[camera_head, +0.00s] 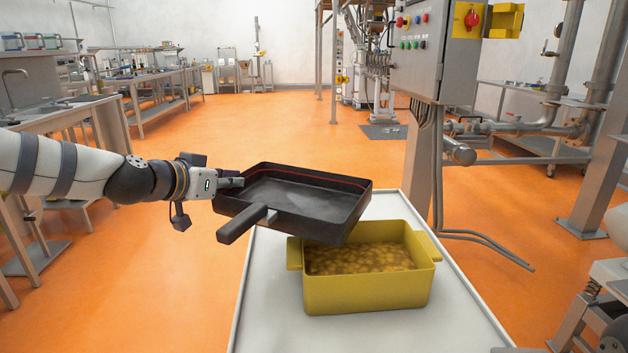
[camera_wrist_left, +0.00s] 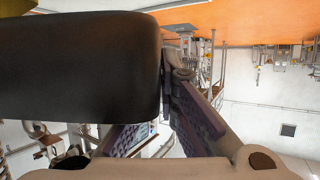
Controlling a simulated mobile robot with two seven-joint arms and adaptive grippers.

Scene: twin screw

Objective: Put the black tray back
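The black tray (camera_head: 300,200) is an empty, shallow box with a bar handle on its near side. It is in the air over the table, slightly tilted, above and behind-left of the yellow bin (camera_head: 368,294), and covers part of the bin's far rim. My left gripper (camera_head: 232,182) is at the tray's left corner and appears shut on it. In the left wrist view the dark tray (camera_wrist_left: 80,70) fills the upper left and hides part of the fingers, so the exact grip point is unclear. My right gripper is not in view.
The bin holds yellowish lumps and stands on a white table (camera_head: 270,320); the table's left and front parts are bare. A grey control cabinet (camera_head: 425,50) on a post rises behind the table. Workbenches (camera_head: 165,80) line the left. Orange floor is open beyond.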

